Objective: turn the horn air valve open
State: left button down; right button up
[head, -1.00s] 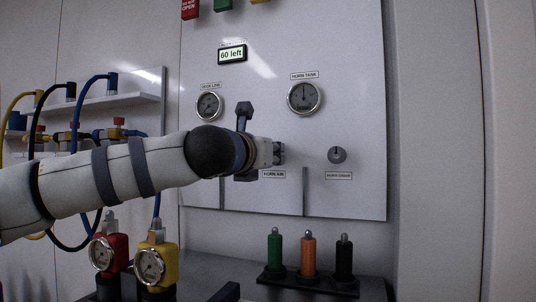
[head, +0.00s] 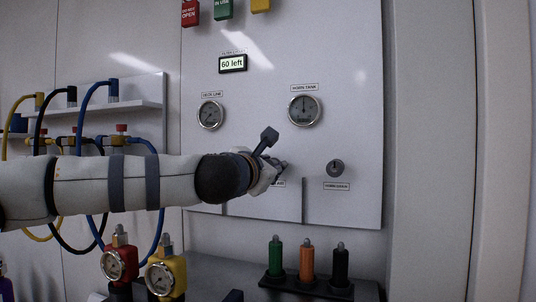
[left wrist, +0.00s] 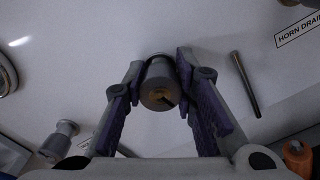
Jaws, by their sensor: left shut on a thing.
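The horn air valve is a small round grey knob (left wrist: 160,88) on the white panel, with a dark notch and a yellowish patch on its face. In the left wrist view it sits between the two purple-padded fingers of my left gripper (left wrist: 159,66), which is shut on it. In the head view my left gripper (head: 279,169) is at the panel, rolled over to one side, and hides the knob and part of its label (head: 279,183). My right gripper is not in view.
The horn drain knob (head: 335,168) is right of my gripper, below the horn tank gauge (head: 305,110). The deck line gauge (head: 210,115) is up left. Green, orange and black bottles (head: 307,262) stand on the shelf below. Red and yellow gauge units (head: 166,276) stand below my arm.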

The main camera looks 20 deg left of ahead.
pick_arm(q)
jog(key=m+p, duration=0.1)
jog(key=m, duration=0.2)
jog(key=m+p, duration=0.1)
jog(key=shift+r+p, duration=0.25)
jog(key=shift+p, duration=0.05)
jog(key=shift+f+m, duration=0.2)
jog(key=shift+m, duration=0.6)
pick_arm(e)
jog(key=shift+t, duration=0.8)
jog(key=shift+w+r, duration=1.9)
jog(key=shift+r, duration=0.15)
pick_arm(q)
jog(key=shift+p, duration=0.3)
jog(key=shift+f, duration=0.1)
jog(key=c, duration=1.3)
grip_release()
jog(key=s, duration=1.2)
jog(key=shift+a, duration=0.15)
